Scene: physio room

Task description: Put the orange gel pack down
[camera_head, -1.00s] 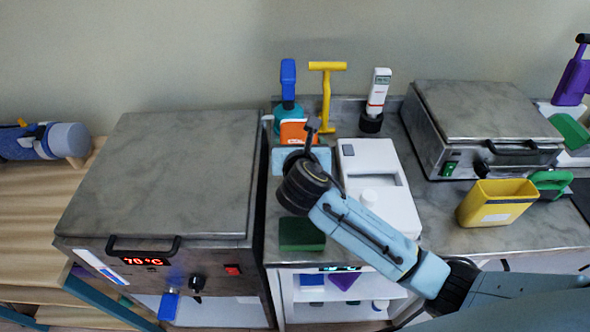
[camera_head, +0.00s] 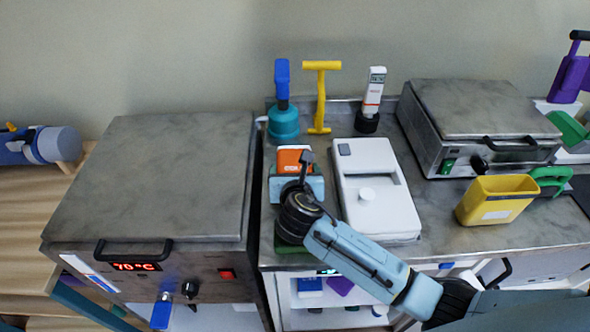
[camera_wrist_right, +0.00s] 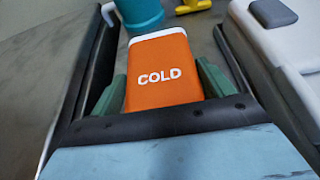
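The orange gel pack, marked COLD in white with a white top edge, shows in the right wrist view (camera_wrist_right: 163,75) and in the head view (camera_head: 292,160). My right gripper (camera_wrist_right: 163,85) is shut on it, with a green finger pad against each side. In the head view my right gripper (camera_head: 295,170) holds the pack over the counter, in front of the teal bottle. Whether its underside touches the counter is hidden. My left gripper is not in view.
A white device (camera_head: 378,205) stands close right of the gripper, a metal heater unit (camera_head: 150,180) to the left. A teal bottle (camera_head: 283,123), yellow T-shaped tool (camera_head: 320,98) and white meter (camera_head: 373,95) stand behind. A dark green block (camera_head: 290,245) is partly hidden below my wrist.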

